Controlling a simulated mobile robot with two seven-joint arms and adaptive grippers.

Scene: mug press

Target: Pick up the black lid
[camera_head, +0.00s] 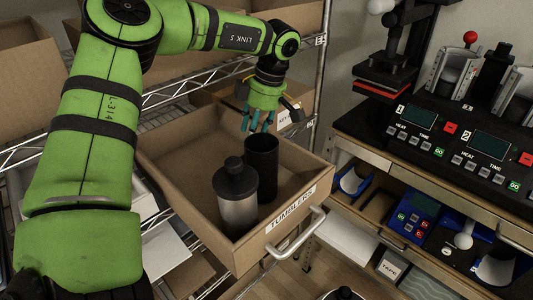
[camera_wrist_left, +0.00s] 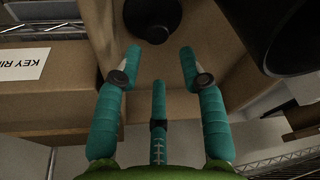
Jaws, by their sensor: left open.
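My left gripper (camera_head: 258,124) hangs open and empty over the back of the cardboard drawer (camera_head: 178,182), its teal fingers pointing down. In the left wrist view its spread fingers (camera_wrist_left: 160,66) have nothing between them. A black lid (camera_wrist_left: 152,20), round with a knob, shows beyond the fingertips against brown cardboard, cut off by the top edge. An open black tumbler (camera_head: 262,160) stands in the drawer just below the gripper. Beside it stands a silver tumbler (camera_head: 239,214) with a black knobbed top (camera_head: 235,180).
The drawer front has a TUMBLERS label (camera_head: 290,208) and a metal handle (camera_head: 297,236). A box with a KEY label (camera_wrist_left: 22,65) is close beside the gripper. Wire shelving stands behind. A press and control panels (camera_head: 455,135) fill the right side.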

